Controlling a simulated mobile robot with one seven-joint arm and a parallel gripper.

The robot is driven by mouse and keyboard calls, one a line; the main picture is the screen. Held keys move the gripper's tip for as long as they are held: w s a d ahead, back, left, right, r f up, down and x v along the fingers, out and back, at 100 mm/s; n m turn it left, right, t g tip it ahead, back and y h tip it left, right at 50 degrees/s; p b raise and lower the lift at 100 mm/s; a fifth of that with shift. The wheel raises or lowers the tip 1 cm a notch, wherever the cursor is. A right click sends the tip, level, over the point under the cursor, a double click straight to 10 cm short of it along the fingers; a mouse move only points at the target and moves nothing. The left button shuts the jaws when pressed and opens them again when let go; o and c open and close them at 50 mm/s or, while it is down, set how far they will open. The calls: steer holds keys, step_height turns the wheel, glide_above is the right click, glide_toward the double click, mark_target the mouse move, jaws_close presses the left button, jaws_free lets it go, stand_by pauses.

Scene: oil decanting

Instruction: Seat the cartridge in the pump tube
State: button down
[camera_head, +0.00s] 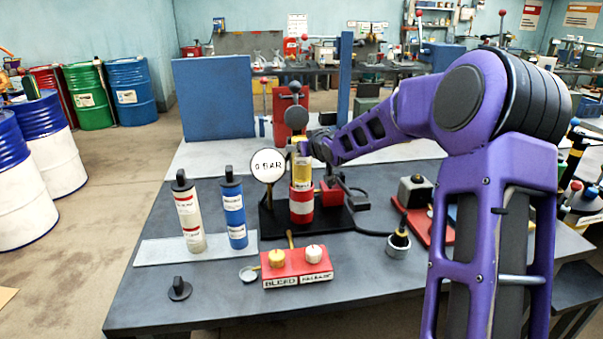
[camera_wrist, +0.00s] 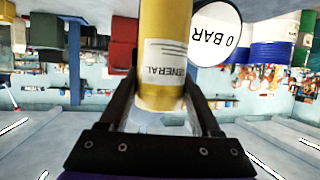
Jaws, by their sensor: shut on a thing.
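The yellow cartridge (camera_head: 302,172) stands upright in the head view, directly above the red pump tube (camera_head: 302,212) with its pale label band. Its lower end meets the tube's top in the picture; I cannot tell whether it is inside or just in front of it. My gripper (camera_head: 303,148) is shut on the cartridge's upper part. In the wrist view, which is upside down, the gripper fingers (camera_wrist: 163,85) flank the yellow cartridge (camera_wrist: 165,35), and its white label reads GENERAL. The tube does not show clearly there.
A gauge (camera_head: 267,166) reading 0 BAR stands left of the tube. A white-labelled cartridge (camera_head: 188,215) and a blue cartridge (camera_head: 233,212) stand on a pale tray (camera_head: 158,252). A red valve block (camera_head: 297,270) sits in front. A black cap (camera_head: 179,290) lies front left.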

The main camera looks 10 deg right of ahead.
mark_target(305, 167)
steer(key=shift+f+b, duration=0.5)
steer(key=shift+f, duration=2.35)
steer(key=shift+f, duration=0.15)
steer(key=shift+c, duration=0.5)
jaws_free()
